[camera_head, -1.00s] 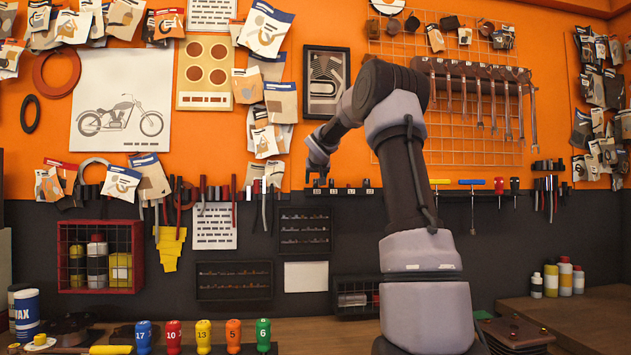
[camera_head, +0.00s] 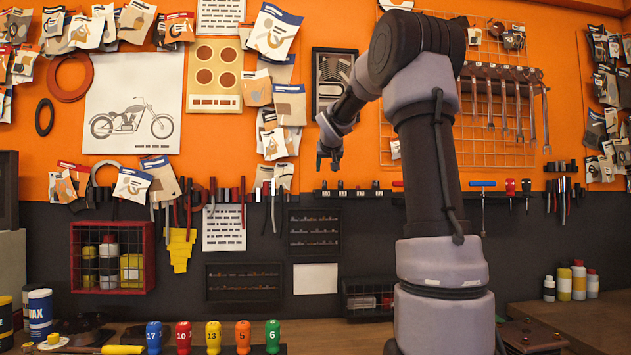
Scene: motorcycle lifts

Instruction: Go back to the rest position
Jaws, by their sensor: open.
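My arm (camera_head: 430,150) rises from the lower right of the picture, bends at the top and reaches down to the left. My gripper (camera_head: 328,160) points downward in front of the orange wall, above the dark rail with several small sockets (camera_head: 350,189). Its fingers are small in the picture. It is open, and I see nothing held between them. It looks clear of the rail below it.
Wrenches (camera_head: 505,95) hang on a wire grid right of my arm. Numbered coloured drivers (camera_head: 213,337) stand on the wooden bench below. A red wire basket (camera_head: 112,257) holds bottles. The air left of my gripper looks free.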

